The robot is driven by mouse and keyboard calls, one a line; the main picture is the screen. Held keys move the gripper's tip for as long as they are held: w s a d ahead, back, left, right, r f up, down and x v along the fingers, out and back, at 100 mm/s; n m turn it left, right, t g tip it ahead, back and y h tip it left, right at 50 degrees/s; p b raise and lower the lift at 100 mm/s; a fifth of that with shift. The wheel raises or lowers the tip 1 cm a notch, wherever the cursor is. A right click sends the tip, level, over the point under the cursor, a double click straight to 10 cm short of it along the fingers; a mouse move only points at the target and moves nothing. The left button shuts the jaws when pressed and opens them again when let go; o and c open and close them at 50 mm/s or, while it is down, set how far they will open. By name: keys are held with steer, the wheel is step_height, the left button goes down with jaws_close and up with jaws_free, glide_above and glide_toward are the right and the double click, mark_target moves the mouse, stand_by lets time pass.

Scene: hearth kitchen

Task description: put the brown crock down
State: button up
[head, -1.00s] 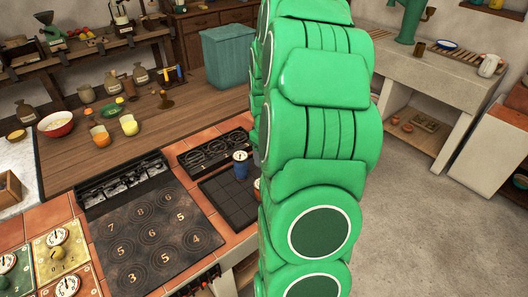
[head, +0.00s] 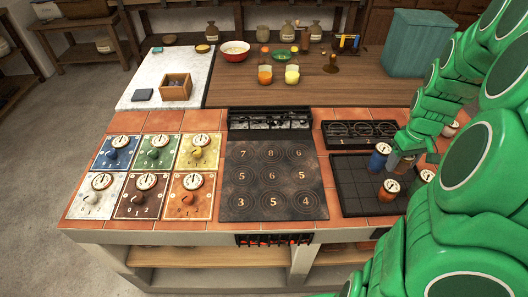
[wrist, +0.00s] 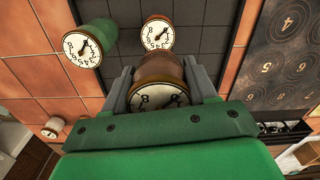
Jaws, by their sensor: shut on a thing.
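My gripper (head: 404,160) is over the dark tiled tray (head: 354,184) at the right of the stove. In the wrist view its fingers (wrist: 161,77) are shut on either side of the brown crock (wrist: 160,68), which has a dial on top. In the head view the held crock is mostly hidden by the gripper and arm. I cannot tell whether its base touches the tray. A reddish-brown crock (head: 389,190) stands nearer me on the tray, a blue crock (head: 378,157) just left of the gripper, and a green crock (wrist: 88,42) to the right in the head view.
Another small crock (head: 450,129) stands farther right, by my arm. The numbered stove plate (head: 272,214) is left of the tray, and coloured dial panels (head: 158,151) lie farther left. Bare tray squares show left of the crocks. A narrow dark rack (head: 359,133) is behind the tray.

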steer(key=w+a+n, duration=0.2)
steer(key=w+a, duration=0.2)
steer(key=a, duration=0.6)
steer(key=w+a+n, duration=0.3)
steer(key=a, duration=0.8)
steer(key=s+a+n, duration=0.2)
steer(key=a+n, duration=0.2)
steer(key=a, duration=1.6)
glide_above(243, 154)
steer(key=shift+f, duration=6.3)
steer(key=shift+f, duration=0.15)
steer(key=o, duration=1.2)
steer(key=shift+o, duration=0.2)
